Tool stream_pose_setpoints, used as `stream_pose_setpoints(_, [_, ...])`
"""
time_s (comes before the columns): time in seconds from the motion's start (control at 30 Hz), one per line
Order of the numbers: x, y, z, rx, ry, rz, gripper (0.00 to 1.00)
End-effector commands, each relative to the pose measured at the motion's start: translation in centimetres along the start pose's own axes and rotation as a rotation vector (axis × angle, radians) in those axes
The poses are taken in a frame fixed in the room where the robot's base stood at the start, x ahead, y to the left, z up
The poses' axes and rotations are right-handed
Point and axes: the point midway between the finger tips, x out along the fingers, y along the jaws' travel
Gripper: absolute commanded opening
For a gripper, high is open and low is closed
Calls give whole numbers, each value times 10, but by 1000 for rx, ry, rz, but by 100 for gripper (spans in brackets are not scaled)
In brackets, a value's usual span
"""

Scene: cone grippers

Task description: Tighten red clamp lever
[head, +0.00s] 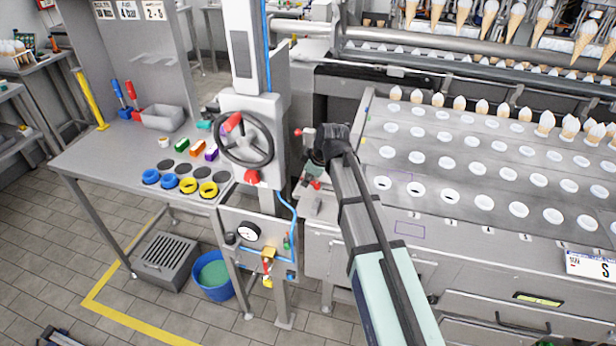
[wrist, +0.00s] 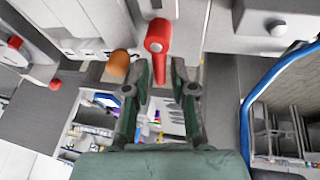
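A red clamp lever (wrist: 157,45) shows at the top middle of the wrist view, with a round head and a narrow handle pointing down the picture. My gripper (wrist: 160,70) is open, with one dark green finger on each side of the line of the handle. The handle's lower end appears between the fingertips, with gaps showing beside it; I cannot tell whether either finger touches it. In the head view my gripper (head: 309,174) is beside the grey column, partly hidden by my wrist. A small red part (head: 315,184) shows at the fingers there.
A handwheel (head: 245,140) with red parts sits on the column to the left. An orange-brown knob (wrist: 119,63) is close left of the fingers in the wrist view. A blue hose (wrist: 246,110) runs on the right. The cone machine's perforated deck (head: 450,225) lies to the right.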

Motion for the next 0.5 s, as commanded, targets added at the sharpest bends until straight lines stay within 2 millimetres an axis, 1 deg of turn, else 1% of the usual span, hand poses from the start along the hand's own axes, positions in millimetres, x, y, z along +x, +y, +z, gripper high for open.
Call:
stream_pose_setpoints(0.27, [1, 0, 0, 0, 0, 0, 25])
stream_pose_setpoints(0.33, [1, 0, 0, 0, 0, 0, 3])
stream_pose_setpoints(0.37, [1, 0, 0, 0, 0, 0, 0])
stream_pose_setpoints(0.5, [1, 0, 0, 0, 0, 0, 0])
